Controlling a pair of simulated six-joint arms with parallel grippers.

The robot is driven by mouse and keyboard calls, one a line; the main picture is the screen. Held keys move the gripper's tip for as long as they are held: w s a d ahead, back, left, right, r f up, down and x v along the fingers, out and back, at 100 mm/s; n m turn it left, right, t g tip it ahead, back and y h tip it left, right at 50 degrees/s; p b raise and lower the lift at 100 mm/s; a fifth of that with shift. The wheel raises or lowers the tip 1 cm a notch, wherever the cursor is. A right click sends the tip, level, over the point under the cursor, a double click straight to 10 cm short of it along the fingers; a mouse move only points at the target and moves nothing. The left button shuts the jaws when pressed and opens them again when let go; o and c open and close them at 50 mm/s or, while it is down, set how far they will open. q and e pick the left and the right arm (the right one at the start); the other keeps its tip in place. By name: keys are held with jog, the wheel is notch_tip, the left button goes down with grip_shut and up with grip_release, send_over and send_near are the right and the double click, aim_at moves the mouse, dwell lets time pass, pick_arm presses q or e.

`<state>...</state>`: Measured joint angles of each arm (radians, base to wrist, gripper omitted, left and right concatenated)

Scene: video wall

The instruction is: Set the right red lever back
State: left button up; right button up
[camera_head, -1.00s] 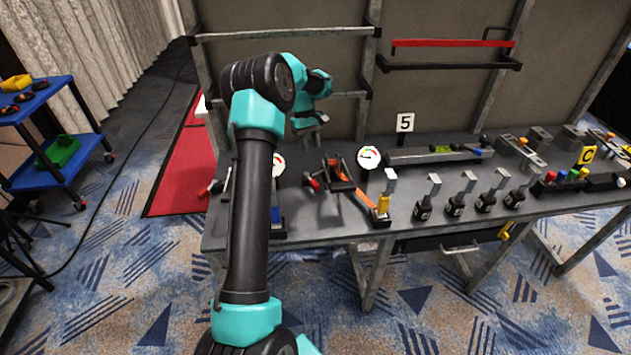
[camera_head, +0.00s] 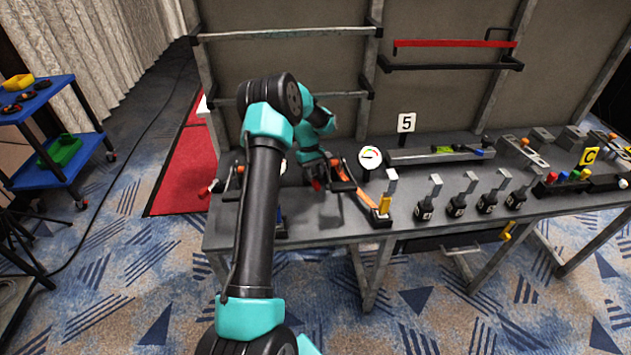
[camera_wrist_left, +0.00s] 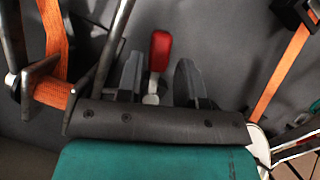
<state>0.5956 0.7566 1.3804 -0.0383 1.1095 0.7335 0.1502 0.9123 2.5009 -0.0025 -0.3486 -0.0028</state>
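The right red lever (camera_head: 317,184) stands among the clamp and strap hardware at the middle of the bench, partly hidden by my left gripper (camera_head: 316,169). In the left wrist view its red handle (camera_wrist_left: 160,50) with a pale metal stem lies between the two grey fingers of my left gripper (camera_wrist_left: 159,78). The fingers are open, with a gap on each side of the handle. Another red lever (camera_head: 206,190) shows at the bench's left end, left of my arm. My right gripper is not in view.
Orange straps (camera_head: 352,188) with metal buckles run close to the right of the lever; another orange strap (camera_wrist_left: 53,45) shows in the left wrist view. A round gauge (camera_head: 369,157) stands just right.

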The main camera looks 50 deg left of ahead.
pick_arm(q)
jog(key=shift+x, duration=1.4)
jog(key=shift+c, duration=0.2)
grip_shut()
